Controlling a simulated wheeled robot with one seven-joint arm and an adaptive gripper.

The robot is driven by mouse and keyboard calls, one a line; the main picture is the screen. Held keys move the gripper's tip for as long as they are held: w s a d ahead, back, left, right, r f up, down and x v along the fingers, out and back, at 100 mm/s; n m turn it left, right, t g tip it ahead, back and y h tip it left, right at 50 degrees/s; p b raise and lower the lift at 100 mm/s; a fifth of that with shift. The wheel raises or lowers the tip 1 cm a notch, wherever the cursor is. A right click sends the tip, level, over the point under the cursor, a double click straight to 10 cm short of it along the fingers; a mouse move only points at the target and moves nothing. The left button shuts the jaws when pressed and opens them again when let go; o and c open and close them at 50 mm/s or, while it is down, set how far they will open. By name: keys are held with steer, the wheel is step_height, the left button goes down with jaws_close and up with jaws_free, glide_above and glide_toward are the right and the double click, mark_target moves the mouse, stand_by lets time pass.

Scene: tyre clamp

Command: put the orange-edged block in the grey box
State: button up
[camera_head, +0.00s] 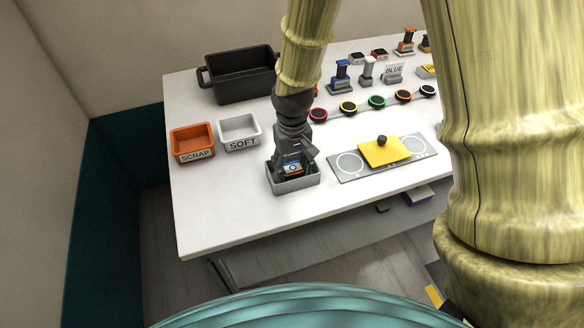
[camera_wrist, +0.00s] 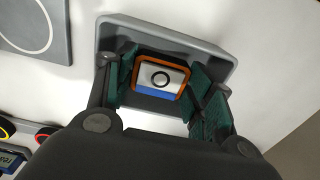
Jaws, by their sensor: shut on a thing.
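The orange-edged block (camera_head: 292,169) has a white and blue face with a black ring; it also shows in the wrist view (camera_wrist: 160,76). My gripper (camera_head: 294,163) points down and is shut on the block, with its green-padded fingers on either side in the wrist view (camera_wrist: 165,82). The small grey box (camera_head: 294,187) stands near the table's front edge. The block is within the box's outline in both views, low at its opening. Whether it touches the box floor cannot be told. The box's rim (camera_wrist: 168,32) shows beyond the block; its near side is hidden by my gripper.
An orange SCRAP bin (camera_head: 193,155) and a white SOFT bin (camera_head: 241,143) stand left of the grey box. A black crate (camera_head: 240,88) is behind. A grey plate (camera_head: 348,176) with a yellow knobbed piece (camera_head: 378,152) lies right. Coloured round buttons (camera_head: 377,102) line the middle.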

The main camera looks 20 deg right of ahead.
steer(key=shift+f, duration=0.75)
steer(key=o, duration=0.7)
steer(key=shift+f, duration=0.15)
steer(key=shift+o, duration=0.2)
step_height(320, 180, up, 12)
steer(key=b, duration=0.2)
steer(key=shift+r, duration=0.2)
